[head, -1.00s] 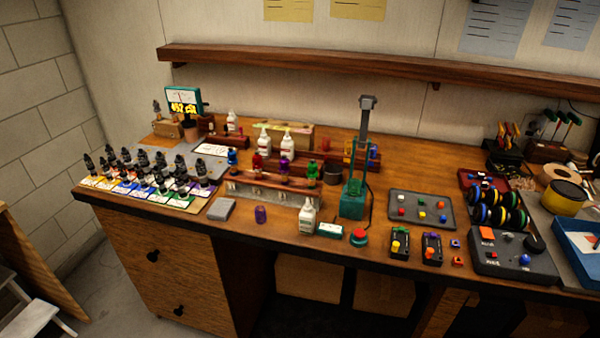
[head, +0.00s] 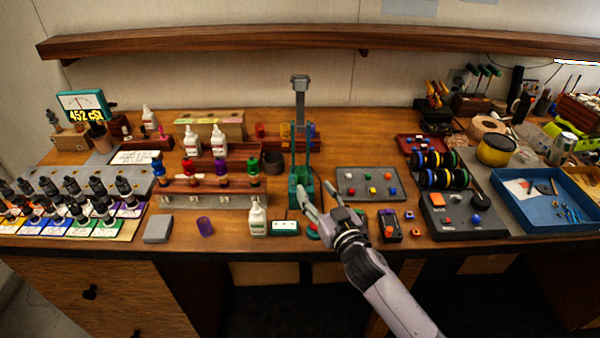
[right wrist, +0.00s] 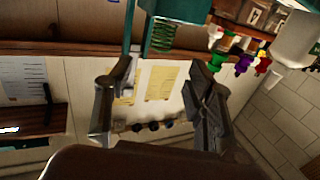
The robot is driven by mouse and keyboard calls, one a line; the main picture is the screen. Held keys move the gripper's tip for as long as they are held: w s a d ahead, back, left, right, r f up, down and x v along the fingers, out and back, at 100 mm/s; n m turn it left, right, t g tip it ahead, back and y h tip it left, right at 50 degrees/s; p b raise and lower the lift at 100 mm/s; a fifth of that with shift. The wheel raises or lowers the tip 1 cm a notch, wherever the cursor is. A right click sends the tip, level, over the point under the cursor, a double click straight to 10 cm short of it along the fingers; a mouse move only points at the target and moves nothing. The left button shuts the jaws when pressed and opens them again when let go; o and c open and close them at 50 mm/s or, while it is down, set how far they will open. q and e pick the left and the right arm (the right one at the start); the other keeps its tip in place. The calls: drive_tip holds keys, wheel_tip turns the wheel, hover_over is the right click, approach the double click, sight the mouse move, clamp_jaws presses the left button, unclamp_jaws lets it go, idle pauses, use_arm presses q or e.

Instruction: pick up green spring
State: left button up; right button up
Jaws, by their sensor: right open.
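The green spring (right wrist: 160,36) shows in the right wrist view, where the scene appears upside down. It is a coil next to the teal base (right wrist: 185,8) of a tall tester. In the head view this teal stand (head: 292,188) with a grey top is at the middle of the bench; the spring is too small to make out clearly there. My right gripper (head: 316,192) is open, just right of the stand's base in the head view. In the right wrist view its empty fingers (right wrist: 165,72) are apart, with the spring beyond their tips. My left gripper is not in view.
A white bottle (head: 257,217) and a small teal-white box (head: 285,228) stand in front of the tester. A wooden rack with coloured pieces (head: 212,182) is to its left. A grey tray (head: 367,184) with coloured blocks is to its right. A shelf (head: 330,37) runs above.

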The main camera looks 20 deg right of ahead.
sight(303, 176)
drive_tip(key=w, duration=0.4)
drive_tip(key=shift+w+a+f, duration=0.15)
drive_tip(key=shift+w+a, duration=0.05)
drive_tip(key=shift+a, duration=0.05)
drive_tip(key=shift+w+p, duration=0.25)
drive_tip(key=shift+p, duration=0.15)
drive_tip(key=w, duration=0.3)
drive_tip(key=w+p, duration=0.1)
drive_tip(key=shift+w+a+f, duration=0.2)
drive_tip(key=shift+w+a, duration=0.1)
drive_tip(key=shift+w, duration=0.1)
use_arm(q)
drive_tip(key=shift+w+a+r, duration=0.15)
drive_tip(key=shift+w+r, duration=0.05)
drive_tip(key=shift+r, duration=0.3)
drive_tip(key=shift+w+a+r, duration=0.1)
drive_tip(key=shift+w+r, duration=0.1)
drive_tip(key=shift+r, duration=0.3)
use_arm(e)
drive_tip(key=shift+s, duration=0.1)
drive_tip(key=shift+r, duration=0.1)
drive_tip(key=shift+c, duration=0.2)
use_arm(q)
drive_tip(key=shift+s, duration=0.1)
use_arm(e)
drive_tip(key=c, duration=0.8)
